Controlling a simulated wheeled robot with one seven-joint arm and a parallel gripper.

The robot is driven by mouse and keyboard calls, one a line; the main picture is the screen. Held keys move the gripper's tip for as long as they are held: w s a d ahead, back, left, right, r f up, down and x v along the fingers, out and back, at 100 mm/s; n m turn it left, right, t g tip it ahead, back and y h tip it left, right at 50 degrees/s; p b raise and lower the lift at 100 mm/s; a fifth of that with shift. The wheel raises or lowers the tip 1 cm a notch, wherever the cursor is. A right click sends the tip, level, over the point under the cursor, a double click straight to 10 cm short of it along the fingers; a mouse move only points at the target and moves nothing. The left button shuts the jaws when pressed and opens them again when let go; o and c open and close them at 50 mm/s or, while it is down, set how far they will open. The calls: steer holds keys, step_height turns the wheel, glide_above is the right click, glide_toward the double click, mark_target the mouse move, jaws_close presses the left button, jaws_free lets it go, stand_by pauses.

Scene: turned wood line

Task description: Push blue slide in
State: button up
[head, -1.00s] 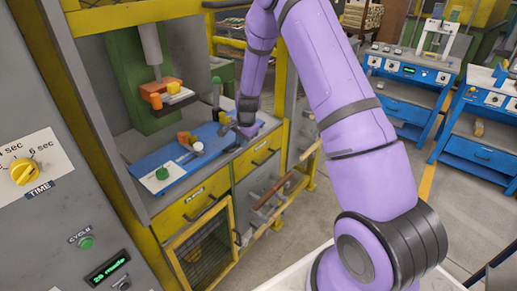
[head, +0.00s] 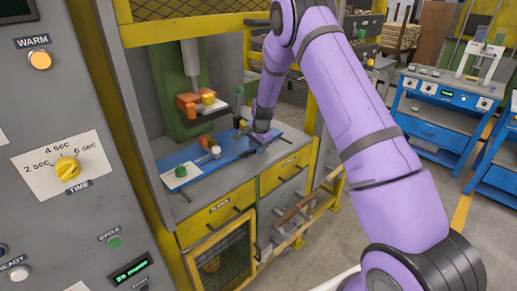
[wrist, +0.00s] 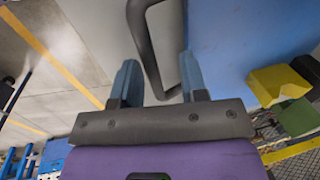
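The blue slide (head: 236,148) is a long flat blue plate lying in the press bay, with small coloured parts on it. Its blue surface also fills the upper right of the wrist view (wrist: 235,40). My gripper (head: 262,148) is at the slide's right end in the head view, its fingertips hard to make out there. In the wrist view my gripper (wrist: 158,70) is open, its two blue fingers apart. A dark bent handle (wrist: 146,50) runs between the fingers; I cannot tell whether they touch it.
Yellow drawers (head: 215,216) with handles sit below. A grey control panel (head: 70,130) stands at the left. Blue workbenches (head: 430,130) stand at the right, with open grey floor before them.

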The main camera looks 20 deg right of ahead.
steer(key=shift+s+d, duration=0.1)
steer(key=s+d, duration=0.4)
steer(key=s, duration=0.7)
steer(key=s+d, duration=0.4)
steer(key=s, duration=0.7)
step_height(320, 180, up, 17)
steer(key=s+a+n, duration=0.2)
steer(key=shift+t, duration=0.3)
steer(key=shift+a+f, duration=0.1)
